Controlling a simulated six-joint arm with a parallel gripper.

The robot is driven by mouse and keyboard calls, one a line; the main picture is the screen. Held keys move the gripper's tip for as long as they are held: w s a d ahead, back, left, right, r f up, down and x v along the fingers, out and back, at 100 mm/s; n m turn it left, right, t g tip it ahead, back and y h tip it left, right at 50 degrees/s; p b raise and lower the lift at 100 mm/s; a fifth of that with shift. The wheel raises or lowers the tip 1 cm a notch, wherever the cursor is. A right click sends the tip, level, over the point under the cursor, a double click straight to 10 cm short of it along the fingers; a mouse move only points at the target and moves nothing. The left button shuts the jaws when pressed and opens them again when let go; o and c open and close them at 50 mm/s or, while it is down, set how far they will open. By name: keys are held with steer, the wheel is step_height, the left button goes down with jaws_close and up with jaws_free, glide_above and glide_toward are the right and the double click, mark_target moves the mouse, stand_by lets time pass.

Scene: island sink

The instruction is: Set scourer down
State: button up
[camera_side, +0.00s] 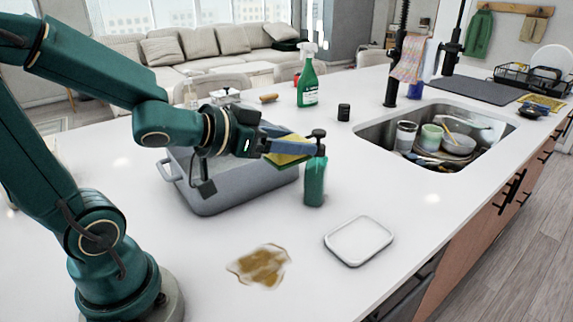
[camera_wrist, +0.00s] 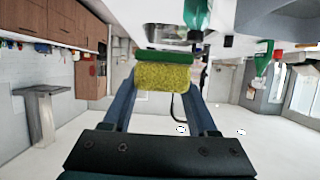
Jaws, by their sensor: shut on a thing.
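The scourer (camera_side: 286,159) is a yellow sponge with a green layer. My gripper (camera_side: 292,147) is shut on it and holds it above the counter, near the right end of the grey basin. In the side view a finger hides part of the scourer. In the wrist view the scourer (camera_wrist: 163,78) sits between the two blue fingers, its green layer along the upper edge in the picture. A shallow white dish (camera_side: 358,241) lies empty on the counter, to the right of and below the gripper in the side view.
A green pump bottle (camera_side: 315,181) stands close to the fingertips. The grey basin (camera_side: 240,190) is beneath the wrist. A brown spill (camera_side: 260,265) lies left of the dish. The sink (camera_side: 385,127) holds dishes. A green spray bottle (camera_side: 307,85) and small black jar (camera_side: 344,112) stand farther back.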

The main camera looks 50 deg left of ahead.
steer(key=w+a+f, duration=0.1)
steer(key=a+f, duration=0.1)
steer(key=f, duration=0.1)
steer(key=w+a+f, duration=0.2)
steer(key=f, duration=0.1)
steer(key=w+a+f, duration=0.1)
steer(key=w+f, duration=0.1)
steer(key=f, duration=0.2)
steer(key=shift+a, duration=0.4)
steer(key=shift+w+a+f, duration=0.1)
steer(key=shift+a+f, duration=0.1)
steer(key=shift+f, duration=1.1)
steer(key=shift+a+f, duration=0.2)
steer(key=shift+f, duration=1.1)
steer(key=shift+w+a+f, duration=0.1)
steer(key=shift+a+f, duration=0.1)
steer(key=shift+f, duration=1.1)
